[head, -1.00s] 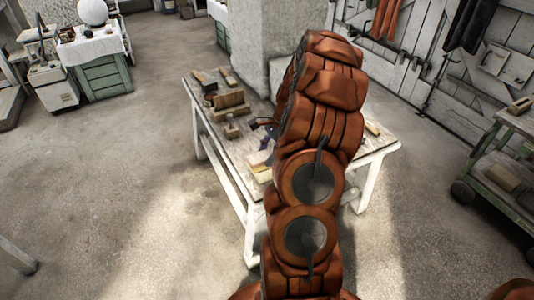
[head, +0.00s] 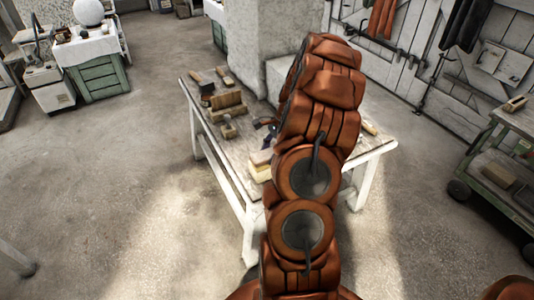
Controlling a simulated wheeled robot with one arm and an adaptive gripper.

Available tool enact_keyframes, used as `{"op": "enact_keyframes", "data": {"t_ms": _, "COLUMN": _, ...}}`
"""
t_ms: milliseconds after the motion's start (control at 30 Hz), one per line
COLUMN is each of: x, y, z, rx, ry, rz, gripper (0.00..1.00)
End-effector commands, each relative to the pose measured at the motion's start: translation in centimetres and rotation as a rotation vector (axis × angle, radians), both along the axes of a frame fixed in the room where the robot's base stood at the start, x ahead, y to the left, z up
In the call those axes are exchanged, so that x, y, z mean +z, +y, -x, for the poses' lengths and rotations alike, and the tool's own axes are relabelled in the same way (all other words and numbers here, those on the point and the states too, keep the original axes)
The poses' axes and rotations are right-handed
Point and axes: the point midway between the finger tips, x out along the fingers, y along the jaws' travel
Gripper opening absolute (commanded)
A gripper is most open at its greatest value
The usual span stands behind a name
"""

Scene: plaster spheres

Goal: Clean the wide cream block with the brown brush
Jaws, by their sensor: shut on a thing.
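The wide cream block (head: 259,172) lies near the front edge of the white-legged table (head: 226,160), just left of my arm. A brownish piece, which looks like the brown brush (head: 262,157), sits at or just above the block's top; I cannot tell whether they touch. My gripper (head: 268,137) is dark and small in view, just above this piece, shut on it. My arm hides the gripper's right side and part of the brush.
Several wooden blocks and brushes (head: 228,102) lie on the table's left and back part. A pale pillar (head: 255,45) stands behind. A green cart (head: 503,170) is at the right, and a green cabinet (head: 96,75) at the far left.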

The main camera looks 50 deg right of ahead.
Motion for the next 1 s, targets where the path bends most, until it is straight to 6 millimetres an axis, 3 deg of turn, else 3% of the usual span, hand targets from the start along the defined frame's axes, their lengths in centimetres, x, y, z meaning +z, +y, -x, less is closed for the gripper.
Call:
{"op": "enact_keyframes", "data": {"t_ms": 367, "x": -0.1, "y": 0.0, "z": 0.0, "rx": 0.002, "ry": 0.001, "rz": -0.001, "gripper": 0.24}}
{"op": "enact_keyframes", "data": {"t_ms": 1000, "x": 0.1, "y": 2.4, "z": -0.9, "rx": 0.001, "ry": 0.001, "rz": 0.001, "gripper": 0.24}}
